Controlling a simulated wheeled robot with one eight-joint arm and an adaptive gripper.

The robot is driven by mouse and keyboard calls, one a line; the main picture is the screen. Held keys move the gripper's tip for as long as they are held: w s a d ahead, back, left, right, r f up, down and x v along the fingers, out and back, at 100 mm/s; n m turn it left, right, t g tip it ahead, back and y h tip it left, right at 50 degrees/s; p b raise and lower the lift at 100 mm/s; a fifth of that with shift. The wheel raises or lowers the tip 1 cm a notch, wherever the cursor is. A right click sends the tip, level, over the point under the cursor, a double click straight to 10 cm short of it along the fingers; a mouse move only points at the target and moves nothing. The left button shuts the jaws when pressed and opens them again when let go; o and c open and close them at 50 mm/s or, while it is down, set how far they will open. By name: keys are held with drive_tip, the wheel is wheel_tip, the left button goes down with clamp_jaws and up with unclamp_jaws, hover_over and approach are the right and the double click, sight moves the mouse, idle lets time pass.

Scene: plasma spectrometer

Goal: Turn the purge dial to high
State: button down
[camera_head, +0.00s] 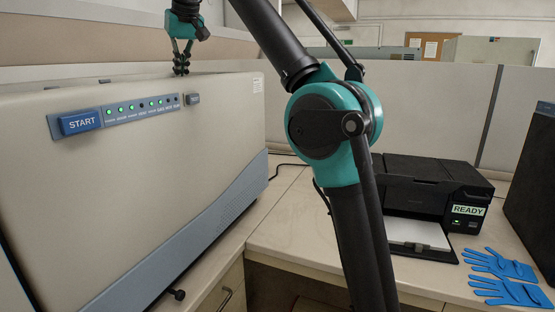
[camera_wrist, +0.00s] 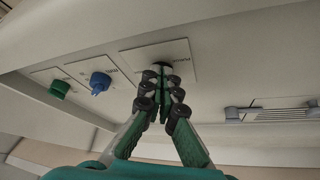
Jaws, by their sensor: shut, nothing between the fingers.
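In the wrist view, three small panels line the pale housing. One bears a green knob (camera_wrist: 59,89), one a blue knob (camera_wrist: 100,82), and the third panel (camera_wrist: 178,54) has a dark round part mostly hidden behind my fingertips. The labels are too blurred to read, so I cannot tell which is the purge dial or its setting. My gripper (camera_wrist: 161,76) is shut and empty, its tips at or very near the third panel's dark part; contact is unclear. In the head view my gripper (camera_head: 181,71) points down behind the spectrometer's (camera_head: 150,180) top edge, where the knobs are hidden.
The spectrometer's front has a blue START button (camera_head: 80,122) and a row of green lights. A black printer (camera_head: 425,195) marked READY and blue gloves (camera_head: 505,280) are on the bench at right. In the wrist view a grey slotted fitting (camera_wrist: 275,114) is right of my fingers.

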drive_tip(key=shift+s+d, duration=0.1)
idle(0.3)
drive_tip(key=shift+s+d, duration=0.2)
idle(0.3)
